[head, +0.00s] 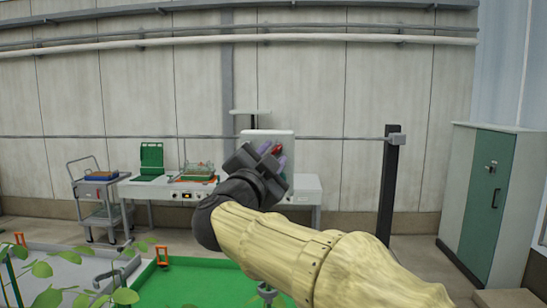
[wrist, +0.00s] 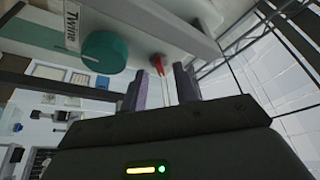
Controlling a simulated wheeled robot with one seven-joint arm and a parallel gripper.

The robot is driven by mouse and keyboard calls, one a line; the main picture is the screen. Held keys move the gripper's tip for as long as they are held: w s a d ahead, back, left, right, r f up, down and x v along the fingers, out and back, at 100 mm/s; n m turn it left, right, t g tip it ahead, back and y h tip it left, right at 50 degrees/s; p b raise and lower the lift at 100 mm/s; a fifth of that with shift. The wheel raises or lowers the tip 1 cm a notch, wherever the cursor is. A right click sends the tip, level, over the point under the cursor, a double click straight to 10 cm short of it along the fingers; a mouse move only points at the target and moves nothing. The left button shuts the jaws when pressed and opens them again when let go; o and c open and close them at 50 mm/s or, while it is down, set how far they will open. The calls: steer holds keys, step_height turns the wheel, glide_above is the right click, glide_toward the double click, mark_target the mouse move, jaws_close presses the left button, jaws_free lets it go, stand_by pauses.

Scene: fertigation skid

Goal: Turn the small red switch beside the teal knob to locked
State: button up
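The small red switch (wrist: 158,64) sits on a pale panel in the wrist view, to the right of the round teal knob (wrist: 105,53). Its lever points down in the picture, toward the gap between my fingers. My gripper (wrist: 161,80) is open, with its two purple-grey fingers apart and the switch at or just beyond their tips. I cannot tell whether either finger touches it. In the head view my gripper (head: 274,152) is in front of the white panel (head: 286,136). Red shows between the fingers there, and the teal knob is hidden.
A label reading "Twine" (wrist: 72,29) is on the panel. In the head view, a bench (head: 307,188) stands behind my arm, with a cart (head: 99,198) at left. A dark post (head: 388,190) and a green-doored cabinet (head: 487,195) stand at right.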

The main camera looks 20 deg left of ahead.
steer(key=b+v, duration=0.4)
steer(key=v, duration=1.2)
steer(key=shift+f, duration=0.1)
steer(key=w+d+f+n+g+y+p, duration=0.1)
steer(key=w+d+f+n+g+y, duration=0.15)
steer(key=w+f+n, duration=0.35)
steer(key=w+d+f+n+g+y+p, duration=0.1)
steer(key=w+d+f+n+y, duration=0.25)
steer(key=w+f, duration=0.4)
steer(key=d+f+n+g+h, duration=0.15)
steer(key=d+f+g, duration=0.45)
steer(key=d+f, duration=0.8)
steer(key=s+d+f+g+h+p, duration=0.2)
steer(key=s+d+f+g, duration=0.7)
steer(key=s+d+f, duration=0.6)
steer(key=shift+s+d+f+m+h, duration=0.15)
steer(key=shift+s+m+h, duration=0.25)
steer(key=shift+s+h, duration=0.4)
